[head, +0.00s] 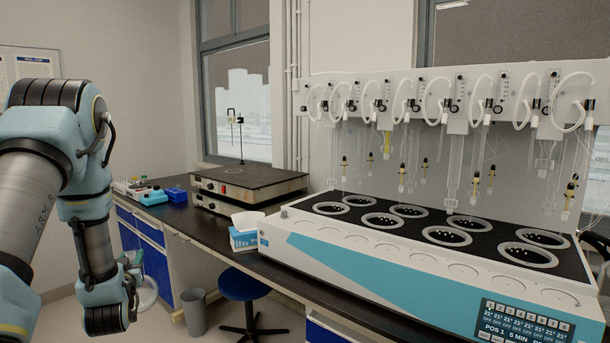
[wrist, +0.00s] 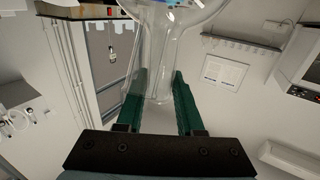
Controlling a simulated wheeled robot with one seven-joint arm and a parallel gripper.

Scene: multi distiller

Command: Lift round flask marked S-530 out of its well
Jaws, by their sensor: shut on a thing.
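A clear glass round flask (wrist: 185,18) fills the top of the wrist view, with a bit of blue marking at the frame edge; I cannot read its label. My gripper (wrist: 162,88) has dark green fingers shut on the flask's neck, one on each side. In the head view the flask (head: 148,292) shows partly behind my arm at the lower left, in the air and clear of the distiller. The distiller (head: 360,265) stands at the right, with two rows of ringed wells in its black top.
A dark bench (head: 235,230) runs along the wall with a hotplate (head: 250,188), a tissue box (head: 244,238) and blue racks (head: 175,194). A blue stool (head: 247,284) and a grey bin (head: 194,310) stand on the floor. Glass tubes hang above the wells.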

